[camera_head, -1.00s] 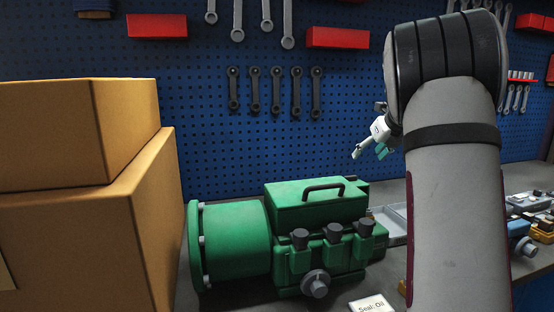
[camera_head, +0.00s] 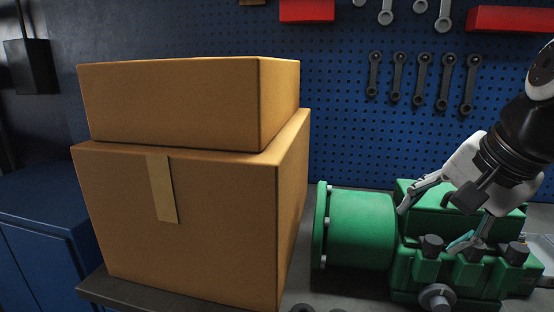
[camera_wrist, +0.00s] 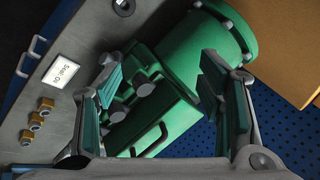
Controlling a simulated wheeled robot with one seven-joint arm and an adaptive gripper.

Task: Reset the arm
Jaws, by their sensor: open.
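My gripper (camera_head: 432,222) is in front of and over the green machine (camera_head: 362,230), at the right of the head view. In the wrist view my gripper (camera_wrist: 168,88) shows its two fingers spread wide apart with nothing between them in its grasp. The green machine (camera_wrist: 178,55) lies beyond the fingers, with its handle, round flange and dark knobs showing. In the head view my gripper and wrist hide part of the machine's top and its handle.
Two stacked cardboard boxes (camera_head: 185,205) stand left of the machine on the bench. A blue pegboard (camera_head: 345,130) with wrenches (camera_head: 422,80) and red holders (camera_head: 306,11) is behind. A blue cabinet (camera_head: 45,235) is at far left. A "Seal: Oil" label (camera_wrist: 62,70) lies on the bench.

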